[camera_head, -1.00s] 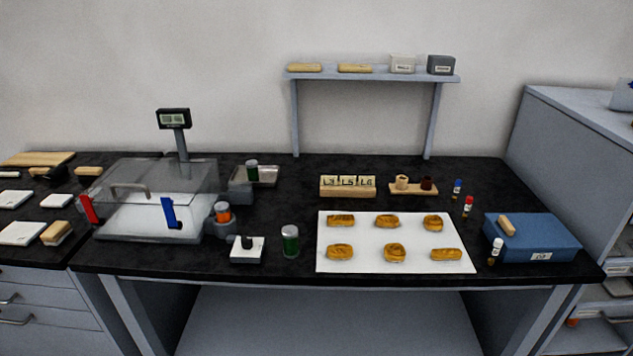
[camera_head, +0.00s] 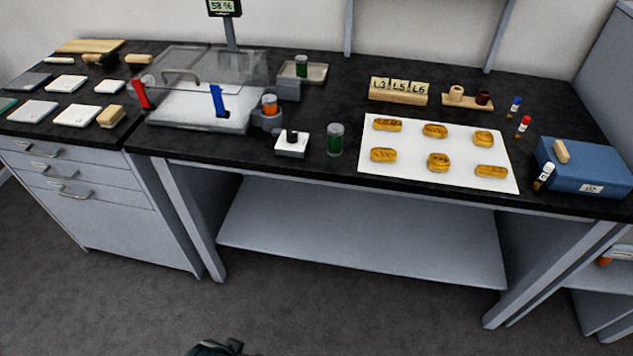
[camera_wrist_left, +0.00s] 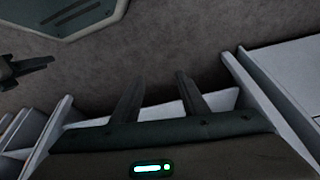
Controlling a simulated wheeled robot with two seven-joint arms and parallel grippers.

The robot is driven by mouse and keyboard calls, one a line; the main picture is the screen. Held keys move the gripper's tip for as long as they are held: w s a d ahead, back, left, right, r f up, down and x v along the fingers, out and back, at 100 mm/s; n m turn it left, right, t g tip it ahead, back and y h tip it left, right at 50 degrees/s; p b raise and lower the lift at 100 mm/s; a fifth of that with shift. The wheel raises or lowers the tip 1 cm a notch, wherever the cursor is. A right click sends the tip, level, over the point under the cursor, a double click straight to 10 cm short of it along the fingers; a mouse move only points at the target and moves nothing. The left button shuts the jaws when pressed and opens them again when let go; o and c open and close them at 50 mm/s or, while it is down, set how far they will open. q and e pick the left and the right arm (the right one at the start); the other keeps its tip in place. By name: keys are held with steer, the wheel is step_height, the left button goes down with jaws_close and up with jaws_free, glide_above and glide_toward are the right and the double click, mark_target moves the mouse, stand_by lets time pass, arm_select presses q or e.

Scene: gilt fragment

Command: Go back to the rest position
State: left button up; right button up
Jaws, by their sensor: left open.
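My left gripper (camera_wrist_left: 158,92) shows in the left wrist view with its two dark fingers apart and nothing between them. It hangs over the grey floor, in front of the bench and clear of it. A dark part of my own body shows at the bottom edge of the head view; I cannot tell which part. Another dark arm end, apparently my right gripper (camera_wrist_left: 30,68), shows at the left of the left wrist view, too small to read its jaws.
The black bench (camera_head: 330,178) bears a white sheet (camera_head: 440,182) with several gilt pieces, a clear-lidded box (camera_head: 200,105), a green jar (camera_head: 335,139) and a blue box (camera_head: 585,167). Drawers (camera_head: 90,195) stand at left. The floor (camera_head: 330,300) in front is clear.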

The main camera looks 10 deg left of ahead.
arm_select(q)
step_height(320, 180, down, 24)
steer(key=s+d+t, duration=0.1)
steer(key=s+d, duration=0.1)
steer(key=shift+h, duration=0.4)
